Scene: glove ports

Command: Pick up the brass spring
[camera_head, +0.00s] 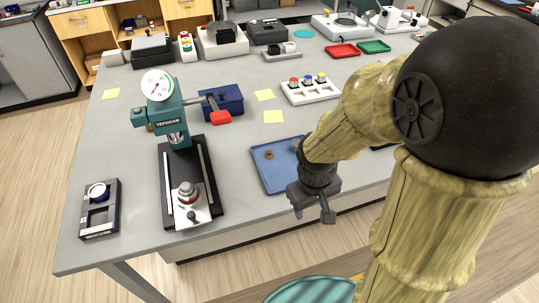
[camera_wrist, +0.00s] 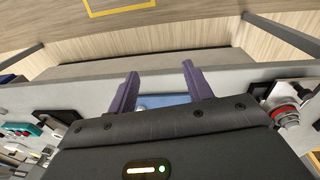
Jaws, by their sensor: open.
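A small brass-brown piece (camera_head: 269,155), seemingly the brass spring, lies on the blue tray (camera_head: 264,179) in the head view, left of my gripper. It is too small there to make out coils. Part of the blue tray (camera_wrist: 165,100) shows between and behind the fingers; the spring does not show there, and the gripper body hides much of the table.
A green press (camera_head: 160,100) on a black base stands left of the tray. A white rack with coloured caps (camera_head: 310,90) and a dark blue bin (camera_head: 222,100) stand behind. A black box (camera_head: 100,208) lies at the left edge. Bare tabletop separates the press base and tray.

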